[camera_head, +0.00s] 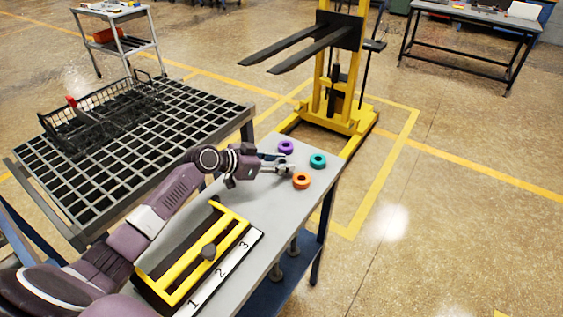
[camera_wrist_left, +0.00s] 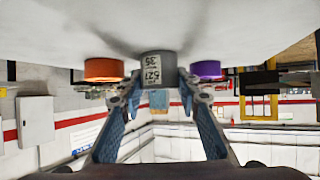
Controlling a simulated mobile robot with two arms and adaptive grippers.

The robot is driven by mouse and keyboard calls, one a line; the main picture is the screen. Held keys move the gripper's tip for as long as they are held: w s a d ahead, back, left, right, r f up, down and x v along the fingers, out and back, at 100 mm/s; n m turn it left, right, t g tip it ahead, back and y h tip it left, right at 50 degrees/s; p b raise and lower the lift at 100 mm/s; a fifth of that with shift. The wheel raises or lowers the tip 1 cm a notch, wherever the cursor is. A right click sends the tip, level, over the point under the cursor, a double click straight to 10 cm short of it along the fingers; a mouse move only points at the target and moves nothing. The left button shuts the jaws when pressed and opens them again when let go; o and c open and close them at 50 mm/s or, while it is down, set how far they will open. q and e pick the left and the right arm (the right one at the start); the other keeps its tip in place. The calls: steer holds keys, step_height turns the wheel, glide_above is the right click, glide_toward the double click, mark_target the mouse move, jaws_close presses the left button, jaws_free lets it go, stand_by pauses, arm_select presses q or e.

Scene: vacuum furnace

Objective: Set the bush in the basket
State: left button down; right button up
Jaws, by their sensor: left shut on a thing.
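The bush is a grey cylinder with a printed label (camera_wrist_left: 158,66), seen between the fingertips in the left wrist view. In the head view it shows small and grey (camera_head: 287,169) at the far end of the grey table. My left gripper (camera_head: 276,163) is shut on it, close to the tabletop; I cannot tell whether the bush touches the table. The basket is a dark wire one (camera_head: 62,135) on the black grid at the left, well away from the gripper. My right gripper is not in view.
An orange ring (camera_head: 301,181), a purple ring (camera_head: 286,147) and a teal ring (camera_head: 318,160) stand close around the gripper. A yellow frame (camera_head: 233,222) with a dark knob and a numbered strip (camera_head: 220,272) lies nearer. A yellow lift (camera_head: 335,95) stands behind.

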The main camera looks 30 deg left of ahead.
arm_select(q)
steer(key=shift+f, duration=0.1)
steer(key=c, duration=1.4)
jaws_free()
steer(key=shift+c, duration=0.2)
